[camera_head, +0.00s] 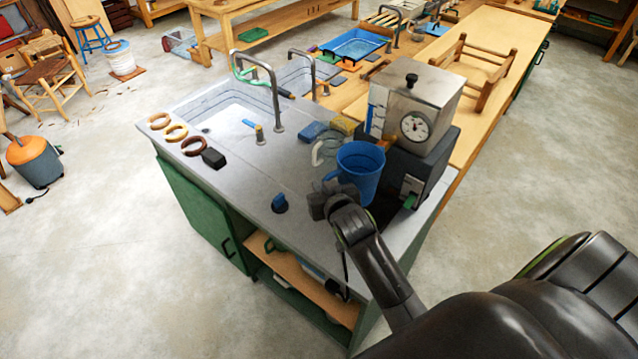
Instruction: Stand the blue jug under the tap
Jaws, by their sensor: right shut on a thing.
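The blue jug (361,172) is upright, mouth up, in front of the steel boiler (413,100) with a round gauge. My right gripper (334,196) is at the jug's lower left, on its handle side, and is shut on it. The fingers' exact contact is partly hidden, and I cannot tell whether the jug touches the counter. A tall curved tap (275,95) stands at the sink (225,108), left of and behind the jug. A small orange-brown part (388,144) shows between boiler and jug; I cannot tell whether it is a spout. My left gripper is not in view.
Several rings (176,132) and a black block (213,158) lie on the counter's left side. A clear glass mug (322,152), a blue sponge (313,131) and a yellow sponge (345,125) are behind the jug. A dark blue item (279,203) sits near the front.

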